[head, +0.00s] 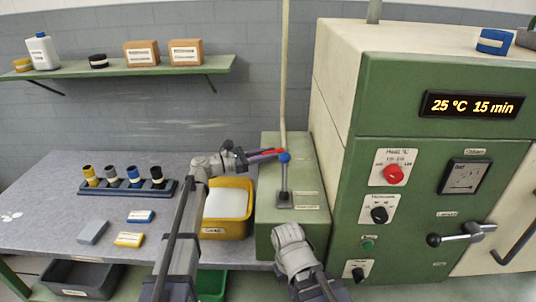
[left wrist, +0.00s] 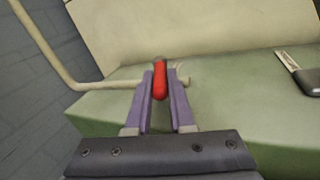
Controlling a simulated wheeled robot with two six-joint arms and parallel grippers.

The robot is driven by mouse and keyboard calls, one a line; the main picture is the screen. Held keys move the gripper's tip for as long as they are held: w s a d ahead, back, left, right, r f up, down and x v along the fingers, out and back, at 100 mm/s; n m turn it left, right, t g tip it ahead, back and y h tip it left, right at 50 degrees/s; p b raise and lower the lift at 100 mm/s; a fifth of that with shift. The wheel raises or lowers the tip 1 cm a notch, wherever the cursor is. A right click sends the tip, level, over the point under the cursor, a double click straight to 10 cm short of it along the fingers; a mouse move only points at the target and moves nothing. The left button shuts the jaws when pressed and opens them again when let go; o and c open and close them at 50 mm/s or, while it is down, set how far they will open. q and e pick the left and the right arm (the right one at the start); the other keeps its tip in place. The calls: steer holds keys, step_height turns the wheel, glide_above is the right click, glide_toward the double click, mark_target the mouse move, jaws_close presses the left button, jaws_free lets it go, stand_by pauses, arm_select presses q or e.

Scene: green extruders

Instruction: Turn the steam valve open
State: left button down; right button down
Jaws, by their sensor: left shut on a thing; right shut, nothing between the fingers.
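The steam valve's red handle (head: 272,151) is at the thin pale pipe, above the low green box. In the left wrist view the red handle (left wrist: 159,80) stands between the purple fingers, in front of the pipe. My left gripper (head: 264,155) is shut on this handle. The fingers cover part of it, and the valve body is hard to see. My right gripper (head: 290,236) is lower, in front of the low green box. It is shut and empty, with its fingers hard to make out.
A lever with a blue knob (head: 284,157) stands on the low green box (head: 309,200), close to my left fingers. A yellow bin (head: 238,231) is below my left wrist. The green machine (head: 400,130) stands at the right. The grey table (head: 60,200) holds small items.

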arm_select(q)
steer(key=shift+s+d+n+t+y, duration=0.3)
steer(key=shift+s+n+t+y, duration=0.2)
steer(key=shift+s+n+t, duration=0.4)
steer(key=n+t+y, duration=0.1)
steer(key=t+y, duration=0.1)
steer(key=t, duration=0.1)
steer(key=shift+s+d+n, duration=0.2)
steer(key=shift+d+n, duration=0.15)
steer(key=shift+n, duration=0.05)
steer(key=shift+n+t+y, duration=0.4)
steer(key=shift+t, duration=0.1)
steer(key=c, duration=0.8)
jaws_free()
steer(key=shift+v, duration=3.85)
